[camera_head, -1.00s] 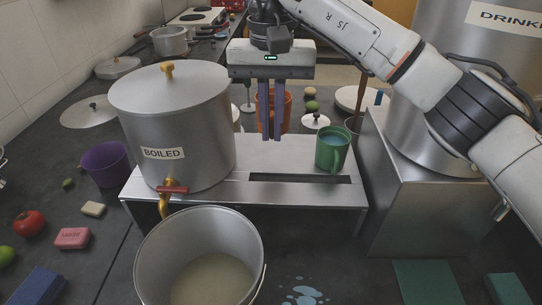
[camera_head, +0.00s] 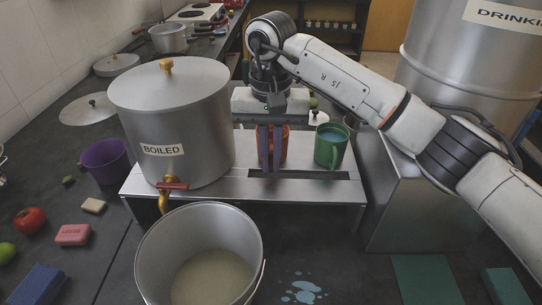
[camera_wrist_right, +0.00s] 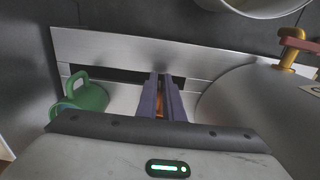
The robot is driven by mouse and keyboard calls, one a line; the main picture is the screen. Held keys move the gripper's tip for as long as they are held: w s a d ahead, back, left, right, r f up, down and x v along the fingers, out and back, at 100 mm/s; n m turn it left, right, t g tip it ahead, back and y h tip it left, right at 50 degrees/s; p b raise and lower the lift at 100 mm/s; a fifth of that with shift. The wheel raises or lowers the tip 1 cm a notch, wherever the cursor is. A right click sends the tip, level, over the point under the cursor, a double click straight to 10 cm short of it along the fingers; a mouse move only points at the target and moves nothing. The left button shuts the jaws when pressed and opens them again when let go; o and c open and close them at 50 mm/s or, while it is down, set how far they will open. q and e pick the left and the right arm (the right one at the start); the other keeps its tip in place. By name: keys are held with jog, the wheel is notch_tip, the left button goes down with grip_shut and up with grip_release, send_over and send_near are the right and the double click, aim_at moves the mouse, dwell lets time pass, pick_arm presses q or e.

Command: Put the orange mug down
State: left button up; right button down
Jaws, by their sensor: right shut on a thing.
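My right gripper (camera_head: 271,172) points down over the steel stand with its purple fingers shut on the orange mug (camera_head: 285,144). The mug is mostly hidden behind the fingers and shows upright between the canister and the green mug (camera_head: 329,150). In the right wrist view a small piece of the orange mug (camera_wrist_right: 160,106) shows between the fingers. I cannot tell whether its base touches the stand (camera_head: 226,187). The green mug stands to the right on the stand, apart from the fingers. My left gripper is not in view.
The canister labelled BOILED (camera_head: 180,125) stands close on the left, with a brass tap (camera_head: 167,194) at its front. A bucket (camera_head: 148,258) of cloudy liquid stands below the tap. A dark slot (camera_head: 310,175) runs along the stand's front.

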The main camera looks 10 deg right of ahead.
jog(key=c, duration=1.9)
grip_release()
notch_tip(320, 180, up, 12)
jog(key=shift+r, duration=0.15)
